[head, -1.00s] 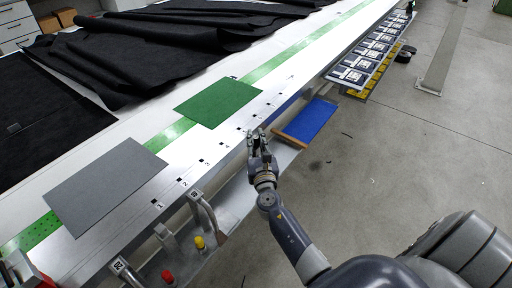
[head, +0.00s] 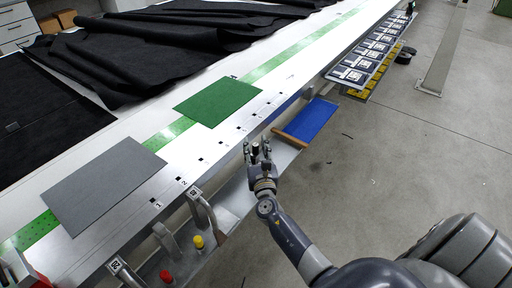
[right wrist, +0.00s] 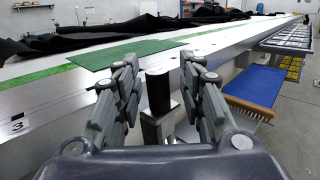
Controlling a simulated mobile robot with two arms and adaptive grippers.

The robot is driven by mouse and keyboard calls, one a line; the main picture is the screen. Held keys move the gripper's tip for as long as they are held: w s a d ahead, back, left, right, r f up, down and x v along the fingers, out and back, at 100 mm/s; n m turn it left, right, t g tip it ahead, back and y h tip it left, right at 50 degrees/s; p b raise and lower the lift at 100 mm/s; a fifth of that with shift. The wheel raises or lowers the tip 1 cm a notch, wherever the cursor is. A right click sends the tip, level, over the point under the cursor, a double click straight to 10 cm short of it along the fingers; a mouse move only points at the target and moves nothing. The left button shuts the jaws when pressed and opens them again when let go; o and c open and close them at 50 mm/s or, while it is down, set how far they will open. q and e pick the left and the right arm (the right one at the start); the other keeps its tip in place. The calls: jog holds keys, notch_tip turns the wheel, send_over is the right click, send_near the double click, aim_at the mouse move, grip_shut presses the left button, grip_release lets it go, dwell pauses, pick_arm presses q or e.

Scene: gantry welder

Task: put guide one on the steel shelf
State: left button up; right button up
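My right gripper (head: 257,147) is open beside the table's front edge, above the steel shelf (head: 236,195). In the right wrist view its fingers (right wrist: 160,85) stand on either side of a black cylinder (right wrist: 158,92) on a metal post, with visible gaps. I cannot tell for sure whether this piece is guide one. Bent metal brackets with small labels (head: 202,212) stand further left along the shelf. My left gripper is not in view.
The long table carries a green sheet (head: 218,101), a grey sheet (head: 104,184) and black cloth (head: 150,45). A blue board (head: 311,121) lies right of the gripper. Red (head: 166,276) and yellow (head: 198,242) knobs are at lower left. The floor at right is mostly clear.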

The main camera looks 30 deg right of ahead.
jog(key=shift+r, duration=0.1)
jog(key=shift+s+a, duration=0.1)
jog(key=shift+s, duration=0.05)
jog(key=r+b+v, duration=0.1)
jog(key=v, duration=1)
jog(key=shift+s+f+b, duration=0.35)
jog(key=shift+s+f, duration=0.05)
